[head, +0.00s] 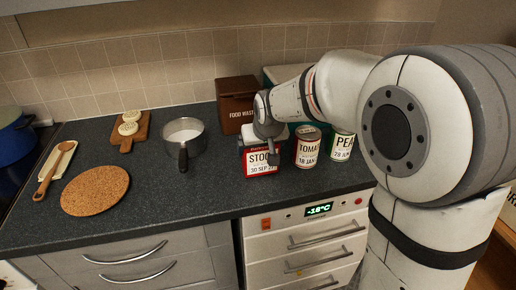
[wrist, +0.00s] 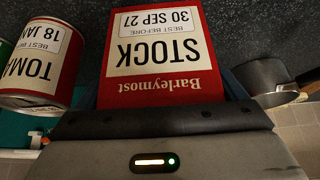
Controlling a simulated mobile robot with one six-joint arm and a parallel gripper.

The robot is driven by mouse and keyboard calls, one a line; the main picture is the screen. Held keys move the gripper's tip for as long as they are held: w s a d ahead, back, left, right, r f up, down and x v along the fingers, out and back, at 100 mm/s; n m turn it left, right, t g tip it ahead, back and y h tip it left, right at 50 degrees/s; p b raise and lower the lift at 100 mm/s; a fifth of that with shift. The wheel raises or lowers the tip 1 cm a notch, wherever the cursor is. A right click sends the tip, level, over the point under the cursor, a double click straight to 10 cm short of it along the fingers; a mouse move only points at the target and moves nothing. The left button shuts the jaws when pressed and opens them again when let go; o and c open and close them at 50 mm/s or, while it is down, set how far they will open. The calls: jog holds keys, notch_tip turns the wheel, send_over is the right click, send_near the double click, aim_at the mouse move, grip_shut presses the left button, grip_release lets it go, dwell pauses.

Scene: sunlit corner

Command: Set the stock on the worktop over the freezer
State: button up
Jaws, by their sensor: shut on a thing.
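The stock (head: 262,171) is a red and cream box with a "STOCK" label reading 30 SEP 27. It is upright at the worktop, above the left end of the freezer (head: 275,246), whose display reads -18°C. I cannot tell whether its base touches the worktop (head: 215,205). My gripper (head: 262,143) is shut on the stock from above and behind. In the wrist view the stock (wrist: 155,45) fills the space between the fingers, its label upside down.
A tomato tin (head: 308,149) stands close to the right of the stock, then a pea tin (head: 342,146). A brown food waste bin (head: 236,103) is behind. A saucepan (head: 184,138), cork mat (head: 95,190) and wooden board (head: 130,138) are left. The worktop front is clear.

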jog(key=shift+f, duration=0.35)
jog(key=o, duration=0.9)
jog(key=shift+s+r, duration=0.1)
jog(key=shift+r, duration=0.2)
jog(key=v, duration=1.2)
jog(key=s+d+f+m+g, duration=0.1)
jog(key=s+d+f, duration=0.2)
jog(key=s, duration=0.3)
jog(key=s+d+f+m+g+h, duration=0.1)
jog(key=s+d+f, duration=0.3)
jog(key=s+d, duration=0.2)
jog(key=s+d+f+m+g, duration=0.1)
jog(key=s+d+f, duration=0.2)
jog(key=s+d, duration=0.2)
jog(key=shift+s+d+f+h, duration=0.1)
jog(key=shift+s+f+h, duration=0.05)
jog(key=shift+s, duration=0.65)
jog(key=shift+s+f+h, duration=0.15)
jog(key=shift+s, duration=0.65)
